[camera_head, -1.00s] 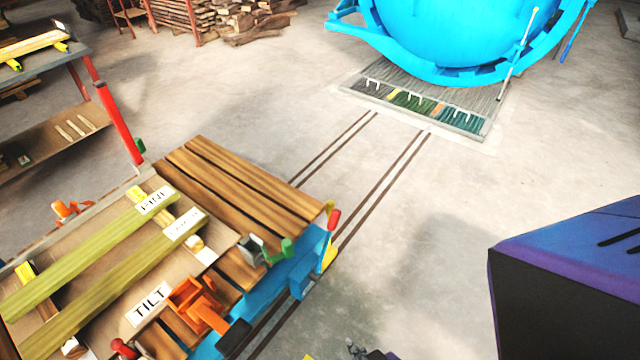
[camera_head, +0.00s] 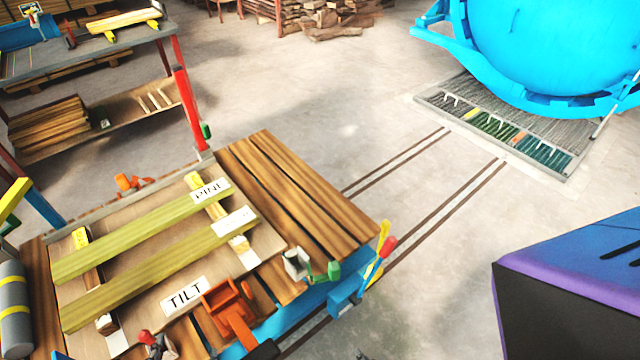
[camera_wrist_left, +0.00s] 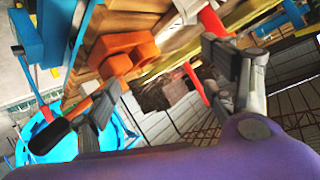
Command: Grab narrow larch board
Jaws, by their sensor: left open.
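Two narrow olive-yellow boards lie side by side across the cart in the head view. The far one, the pine board (camera_head: 135,235), ends at a label reading PINE. The nearer one, likely the narrow larch board (camera_head: 160,272), ends at a label (camera_head: 233,221) too blurred to read surely. Both rest on supports with yellow end pieces. Only a bit of my left gripper (camera_head: 362,356) shows at the bottom edge, apart from the boards. In the left wrist view its fingers (camera_wrist_left: 165,85) are open and empty, with an orange clamp (camera_wrist_left: 122,55) beyond them. My right gripper is out of view.
The cart has a TILT label (camera_head: 185,296), an orange clamp with a black handle (camera_head: 232,308) and a green-handled fitting (camera_head: 320,270) along its near side. A shelf rack (camera_head: 100,60) stands at back left, a blue autoclave (camera_head: 560,50) at back right.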

